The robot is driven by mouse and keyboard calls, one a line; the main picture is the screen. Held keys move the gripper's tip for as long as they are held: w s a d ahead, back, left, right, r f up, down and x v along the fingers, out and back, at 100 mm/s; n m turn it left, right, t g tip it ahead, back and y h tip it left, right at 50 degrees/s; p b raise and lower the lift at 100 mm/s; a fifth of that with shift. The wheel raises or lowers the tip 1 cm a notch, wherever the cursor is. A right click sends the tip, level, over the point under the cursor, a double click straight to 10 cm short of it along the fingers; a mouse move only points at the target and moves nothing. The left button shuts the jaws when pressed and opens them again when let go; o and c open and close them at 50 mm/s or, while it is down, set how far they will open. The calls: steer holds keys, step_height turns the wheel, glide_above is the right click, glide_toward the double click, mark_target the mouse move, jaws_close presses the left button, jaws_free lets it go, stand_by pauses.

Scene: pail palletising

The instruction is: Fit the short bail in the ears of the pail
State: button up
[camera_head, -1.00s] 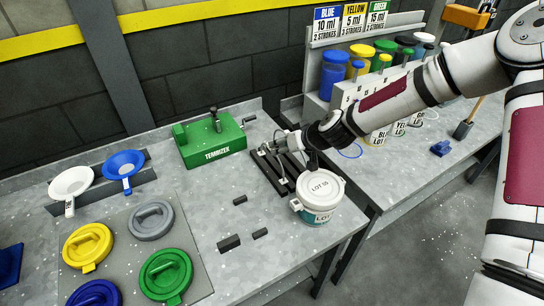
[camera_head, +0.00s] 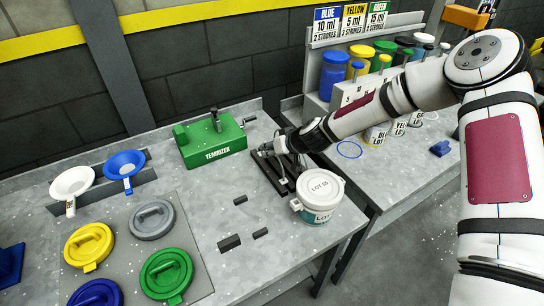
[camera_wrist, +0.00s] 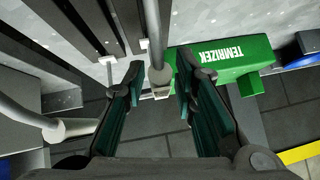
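The pail (camera_head: 316,213) stands upright near the table's right edge, with a white lid marked LOT 55 and a white ear on its left side. No bail is visible across it. A black rack (camera_head: 262,168) with slots lies behind it and holds thin grey metal bails, also partly seen in the wrist view (camera_wrist: 72,22). My gripper (camera_head: 268,151) is over the far end of the rack. In the wrist view my gripper (camera_wrist: 160,72) is open, with a grey bail rod (camera_wrist: 155,28) reaching between its fingertips, gaps on both sides. I cannot tell which bail is short.
A green TEMRIZEK box (camera_head: 213,145) stands just left of the rack. Small dark blocks (camera_head: 229,243) lie left of the pail. Coloured lids (camera_head: 165,272) and funnels (camera_head: 72,181) are further left. A second bench with containers (camera_head: 335,76) is at right.

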jaws_close()
steer(key=shift+r, duration=0.1)
steer(key=shift+r+b, duration=0.4)
steer(key=shift+r, duration=4.5)
